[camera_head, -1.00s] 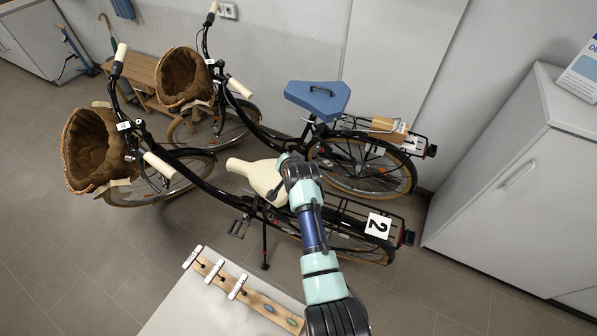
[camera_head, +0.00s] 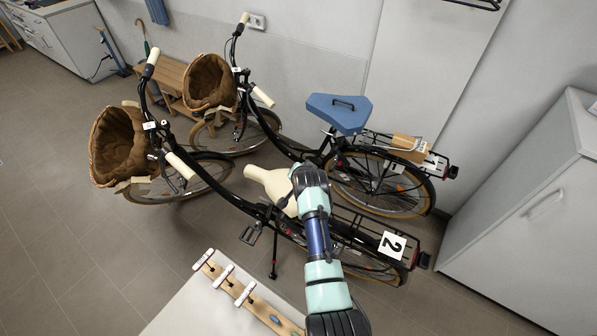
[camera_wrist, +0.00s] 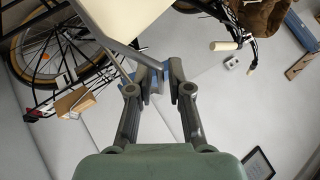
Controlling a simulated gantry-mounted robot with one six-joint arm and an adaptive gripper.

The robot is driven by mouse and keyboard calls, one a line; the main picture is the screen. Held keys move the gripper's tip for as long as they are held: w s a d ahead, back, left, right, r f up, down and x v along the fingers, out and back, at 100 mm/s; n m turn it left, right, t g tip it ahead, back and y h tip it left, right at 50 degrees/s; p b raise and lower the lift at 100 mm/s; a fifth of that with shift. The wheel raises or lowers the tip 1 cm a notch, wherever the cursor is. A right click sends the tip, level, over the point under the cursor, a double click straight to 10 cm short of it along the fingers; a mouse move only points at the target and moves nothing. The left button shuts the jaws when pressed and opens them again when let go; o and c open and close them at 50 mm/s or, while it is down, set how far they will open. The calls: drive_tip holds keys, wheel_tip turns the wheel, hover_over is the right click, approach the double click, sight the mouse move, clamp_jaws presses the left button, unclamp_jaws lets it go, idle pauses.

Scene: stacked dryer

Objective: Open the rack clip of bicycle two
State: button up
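Bicycle two is the nearer black bicycle, with a white plate marked 2 (camera_head: 391,243) on its rear rack (camera_head: 352,229). Its cream saddle (camera_head: 270,184) also fills the top of the wrist view (camera_wrist: 122,18). The rack's clip is too small to make out, and my arm hides part of the rack. My gripper (camera_head: 300,172) is over the rear of the saddle in the head view. In the wrist view, its two fingers (camera_wrist: 158,76) are apart with nothing held between them. I cannot tell whether it touches the saddle.
The other bicycle stands behind, with a blue saddle (camera_head: 339,112) and a wooden block (camera_head: 409,144) on its rack. A grey cabinet (camera_head: 530,210) is at the right. A white surface with a hook rail (camera_head: 240,291) is in front. Floor at the left is clear.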

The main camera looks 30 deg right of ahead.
drive_tip(key=v, duration=1.2)
drive_tip(key=s+a+r+n+t+y+p, duration=0.1)
drive_tip(key=s+a+r+n+p, duration=0.1)
drive_tip(key=s+a+r+n, duration=0.2)
drive_tip(key=s+a+r+n+t+y+p, duration=0.1)
drive_tip(key=s+a+r+n, duration=0.3)
drive_tip(key=s+a, duration=0.4)
drive_tip(key=s+a+r+n+t+y+p, duration=0.1)
drive_tip(key=s+a+r+n+p, duration=0.2)
drive_tip(key=a, duration=0.8)
drive_tip(key=s+r+n, duration=0.1)
drive_tip(key=s+r, duration=0.1)
drive_tip(key=s, duration=0.1)
drive_tip(key=shift+s+r+t, duration=0.15)
drive_tip(key=shift+s+t, duration=0.05)
drive_tip(key=shift+t, duration=0.1)
